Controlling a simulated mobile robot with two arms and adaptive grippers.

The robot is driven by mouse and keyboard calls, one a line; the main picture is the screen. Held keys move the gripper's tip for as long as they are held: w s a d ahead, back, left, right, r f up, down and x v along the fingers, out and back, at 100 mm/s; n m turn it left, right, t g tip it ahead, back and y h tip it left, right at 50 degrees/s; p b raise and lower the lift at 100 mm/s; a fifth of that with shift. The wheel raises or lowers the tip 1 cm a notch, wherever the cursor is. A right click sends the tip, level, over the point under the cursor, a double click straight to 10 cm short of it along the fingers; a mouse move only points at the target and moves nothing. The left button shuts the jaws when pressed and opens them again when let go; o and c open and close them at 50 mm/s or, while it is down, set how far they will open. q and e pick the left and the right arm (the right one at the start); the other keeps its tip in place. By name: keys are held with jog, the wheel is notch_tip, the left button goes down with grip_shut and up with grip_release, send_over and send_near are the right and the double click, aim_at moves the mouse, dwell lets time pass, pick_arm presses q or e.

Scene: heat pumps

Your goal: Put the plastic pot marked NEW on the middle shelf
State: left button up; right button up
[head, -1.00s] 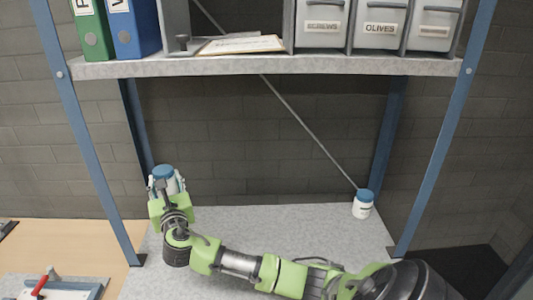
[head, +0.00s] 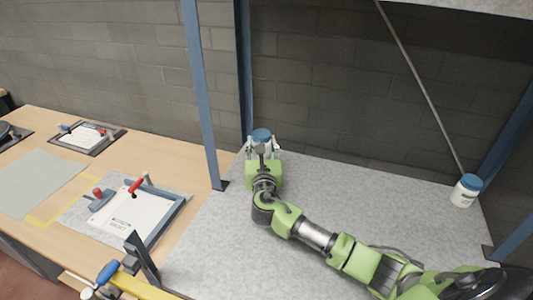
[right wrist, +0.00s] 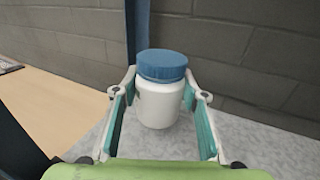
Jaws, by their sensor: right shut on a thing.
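A white plastic pot with a blue lid (head: 262,134) is at the left rear of a grey speckled shelf (head: 250,235). My right gripper (head: 263,148) is shut on it, a finger on each side, as the right wrist view shows with the pot (right wrist: 160,95) upright. I cannot tell whether its base touches the shelf. No readable marking shows on it. A second white pot with a blue lid (head: 466,190) stands at the right rear of the same shelf, its label too small to read. My left gripper is out of view.
Blue posts (head: 203,100) frame the shelf, and a thin diagonal brace (head: 420,85) crosses behind it. A higher shelf edge (head: 465,5) shows at top right. A wooden bench (head: 110,150) at left holds a clamped fixture (head: 140,215). The shelf between the pots is clear.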

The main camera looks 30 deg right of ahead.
jog(key=shift+f, duration=2.1)
jog(key=o, duration=1.2)
jog(key=shift+f+b, duration=0.15)
jog(key=shift+b, duration=0.15)
jog(key=shift+s+a+r+p, duration=0.15)
jog(key=shift+s+r+p, duration=0.05)
jog(key=shift+p, duration=0.1)
jog(key=p+v, duration=0.4)
jog(key=v, duration=0.6)
jog(key=shift+s+a+p, duration=0.1)
jog(key=shift+s+p, duration=0.2)
jog(key=shift+p, duration=0.1)
jog(key=shift+s+a, duration=0.25)
jog(key=shift+s, duration=0.2)
